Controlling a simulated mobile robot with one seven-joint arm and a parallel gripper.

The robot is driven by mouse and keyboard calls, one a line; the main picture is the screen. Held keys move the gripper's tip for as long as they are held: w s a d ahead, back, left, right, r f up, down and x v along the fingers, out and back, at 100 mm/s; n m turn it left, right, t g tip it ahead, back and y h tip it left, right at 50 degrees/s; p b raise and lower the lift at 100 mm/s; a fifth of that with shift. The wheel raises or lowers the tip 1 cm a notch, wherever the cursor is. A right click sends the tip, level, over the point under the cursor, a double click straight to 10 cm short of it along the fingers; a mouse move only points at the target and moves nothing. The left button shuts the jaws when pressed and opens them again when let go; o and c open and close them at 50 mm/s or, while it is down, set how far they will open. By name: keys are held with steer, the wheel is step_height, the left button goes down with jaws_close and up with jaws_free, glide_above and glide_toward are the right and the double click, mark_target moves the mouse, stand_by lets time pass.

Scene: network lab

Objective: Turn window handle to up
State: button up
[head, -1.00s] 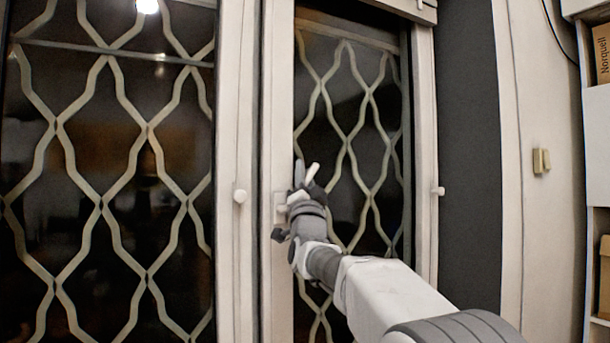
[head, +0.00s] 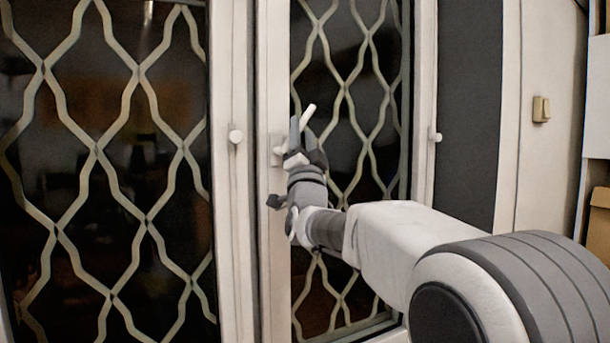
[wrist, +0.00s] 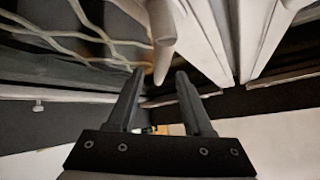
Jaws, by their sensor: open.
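The white window handle (head: 308,117) is on the narrow frame of the right window, its lever slanting up and to the right. Its mount (head: 278,146) shows partly beside my gripper. My gripper (head: 303,138) is just in front of and below the lever, partly covering it. In the wrist view my gripper (wrist: 159,73) has its two fingers apart with a gap between them.
Barred dark panes (head: 100,170) lie left and right of the frame. A small white knob (head: 235,136) is on the left post, another (head: 436,137) on the right post. A light switch (head: 541,109) and shelving (head: 598,120) stand at the right.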

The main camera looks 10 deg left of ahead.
steer(key=b+v, duration=0.1)
steer(key=v, duration=1)
steer(key=shift+w, duration=0.1)
steer(key=shift+c, duration=0.3)
